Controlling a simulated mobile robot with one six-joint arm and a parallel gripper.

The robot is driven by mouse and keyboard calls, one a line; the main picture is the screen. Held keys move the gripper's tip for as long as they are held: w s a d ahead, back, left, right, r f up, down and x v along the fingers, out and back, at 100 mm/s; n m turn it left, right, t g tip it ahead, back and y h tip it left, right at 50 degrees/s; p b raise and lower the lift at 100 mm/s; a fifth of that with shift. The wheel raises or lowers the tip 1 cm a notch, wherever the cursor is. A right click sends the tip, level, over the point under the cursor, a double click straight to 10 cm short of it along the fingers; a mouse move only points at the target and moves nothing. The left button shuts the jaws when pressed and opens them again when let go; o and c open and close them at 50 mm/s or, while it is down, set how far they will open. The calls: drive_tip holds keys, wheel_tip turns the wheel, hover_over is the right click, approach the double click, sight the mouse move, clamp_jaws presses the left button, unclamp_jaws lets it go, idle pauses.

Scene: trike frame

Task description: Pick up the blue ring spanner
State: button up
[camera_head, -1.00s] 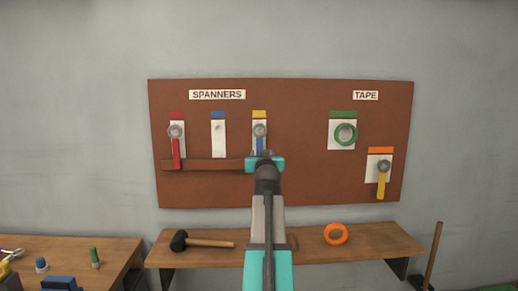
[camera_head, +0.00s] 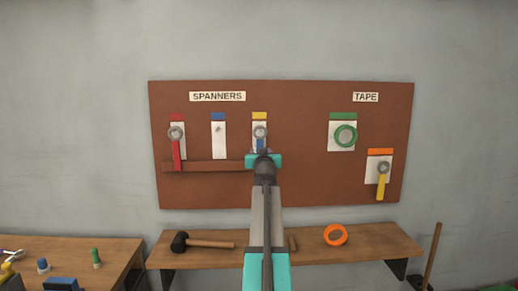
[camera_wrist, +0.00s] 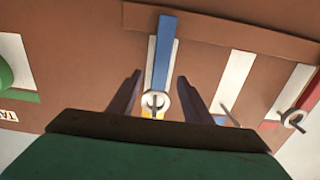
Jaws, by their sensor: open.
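The blue ring spanner hangs on the brown board under the yellow tag; its grey ring end (camera_head: 260,132) shows above my gripper in the head view, and the gripper hides much of its handle. In the wrist view its blue handle (camera_wrist: 162,52) and ring (camera_wrist: 156,103) lie between my open fingers. My gripper (camera_head: 263,155) is in front of the board at the spanner. The fingers (camera_wrist: 157,92) stand apart on both sides of the ring, and I cannot tell whether either touches it.
A red spanner (camera_head: 177,150) hangs at the left under a red tag. The blue-tagged place (camera_head: 218,138) is empty. A ledge (camera_head: 205,167) crosses the board below. Green tape (camera_head: 346,136) and a yellow spanner (camera_head: 382,182) hang right. A shelf (camera_head: 375,245) holds a mallet (camera_head: 205,243) and orange tape (camera_head: 335,235).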

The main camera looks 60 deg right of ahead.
sight(260, 141)
drive_tip(key=shift+x, duration=0.85)
drive_tip(key=shift+p+x, duration=1.4)
drive_tip(key=shift+x, duration=1.15)
drive_tip(key=shift+f, duration=0.15)
clamp_jaws()
drive_tip(key=shift+r, duration=0.2)
